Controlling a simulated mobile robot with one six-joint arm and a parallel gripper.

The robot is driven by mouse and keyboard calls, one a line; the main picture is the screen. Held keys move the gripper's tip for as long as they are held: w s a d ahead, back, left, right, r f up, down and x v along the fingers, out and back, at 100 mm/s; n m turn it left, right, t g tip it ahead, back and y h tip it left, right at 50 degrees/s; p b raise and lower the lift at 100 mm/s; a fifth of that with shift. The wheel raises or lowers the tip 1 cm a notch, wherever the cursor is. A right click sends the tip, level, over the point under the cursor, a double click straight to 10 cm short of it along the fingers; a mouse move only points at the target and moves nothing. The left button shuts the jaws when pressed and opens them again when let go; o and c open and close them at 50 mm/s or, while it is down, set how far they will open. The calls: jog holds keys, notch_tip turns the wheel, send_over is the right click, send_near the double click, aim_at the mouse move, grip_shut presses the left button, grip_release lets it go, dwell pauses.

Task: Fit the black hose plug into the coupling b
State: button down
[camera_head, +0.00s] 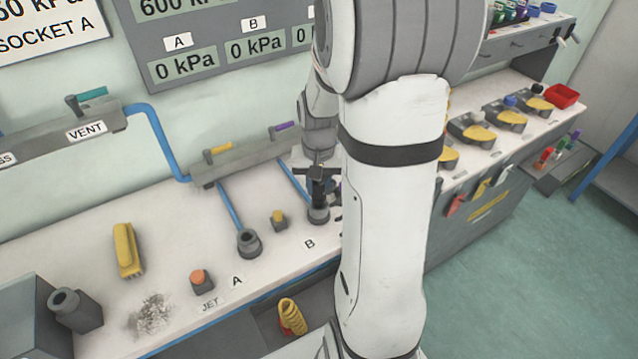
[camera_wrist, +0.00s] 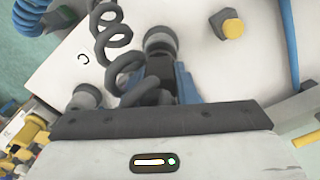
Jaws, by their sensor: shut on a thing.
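Coupling B (camera_head: 318,215) is a grey round socket on the bench beside the label B. My gripper (camera_head: 317,180) is right above it, pointing down, partly hidden by my arm. In the wrist view my gripper (camera_wrist: 160,84) has blue fingers shut on the black hose plug (camera_wrist: 157,68), with a dark coiled hose (camera_wrist: 112,38) running from it. The grey rim of coupling B (camera_wrist: 160,38) shows just beyond the plug. The plug is at or very near the coupling; I cannot tell whether it is inside.
Coupling A (camera_head: 249,243) and a yellow-topped knob (camera_head: 278,221) stand left of B. An orange button (camera_head: 202,280) and a yellow block (camera_head: 127,250) are further left. Another grey coupling (camera_wrist: 87,96) is near the C label in the wrist view. Blue pipes run behind.

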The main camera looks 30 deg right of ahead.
jog(key=shift+f+b, duration=0.5)
jog(key=shift+f, duration=0.2)
jog(key=c, duration=1.1)
grip_release()
notch_tip(320, 180, up, 8)
jog(key=shift+f, duration=0.1)
jog(key=shift+a, duration=0.1)
